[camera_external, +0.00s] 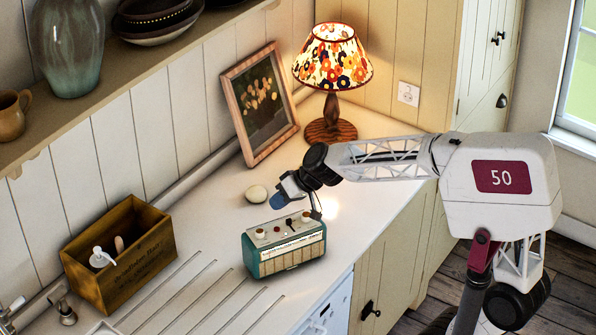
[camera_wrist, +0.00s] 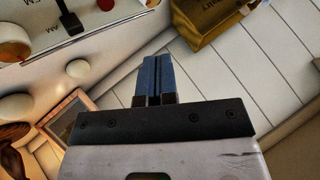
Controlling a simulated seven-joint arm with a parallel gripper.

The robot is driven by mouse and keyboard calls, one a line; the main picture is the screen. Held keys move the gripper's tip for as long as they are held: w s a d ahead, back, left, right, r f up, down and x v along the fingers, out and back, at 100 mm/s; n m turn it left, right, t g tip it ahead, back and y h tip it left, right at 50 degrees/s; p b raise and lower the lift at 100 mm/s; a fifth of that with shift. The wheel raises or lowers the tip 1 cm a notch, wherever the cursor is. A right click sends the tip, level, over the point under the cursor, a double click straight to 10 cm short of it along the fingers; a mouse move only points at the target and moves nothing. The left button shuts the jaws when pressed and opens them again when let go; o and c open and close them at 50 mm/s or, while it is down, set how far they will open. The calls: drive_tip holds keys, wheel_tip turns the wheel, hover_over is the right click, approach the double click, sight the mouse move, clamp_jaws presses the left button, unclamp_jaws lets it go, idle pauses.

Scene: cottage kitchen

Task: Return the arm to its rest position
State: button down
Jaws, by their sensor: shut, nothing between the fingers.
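My gripper (camera_external: 281,200) hangs over the white counter, just above and behind the teal radio (camera_external: 285,249). Its blue fingers are together with nothing between them; they also show in the wrist view (camera_wrist: 155,65). My arm reaches in from the right, bent at the elbow. A pale egg-shaped object (camera_external: 256,193) lies on the counter just left of the fingers, apart from them. In the wrist view, part of the radio with its knobs shows at the upper left.
A lit floral lamp (camera_external: 332,57) and a leaning picture frame (camera_external: 260,104) stand behind the gripper. A wooden box (camera_external: 119,256) with a white dispenser stands at the left. The counter between box and radio is clear.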

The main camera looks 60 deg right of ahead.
drive_tip(key=s+n+g+h, duration=0.1)
drive_tip(key=s+g+h, duration=0.3)
drive_tip(key=s, duration=2.3)
drive_tip(key=shift+s+a+f+n+g+h, duration=0.3)
drive_tip(key=shift+s+f+h, duration=0.1)
drive_tip(key=shift+h, duration=0.3)
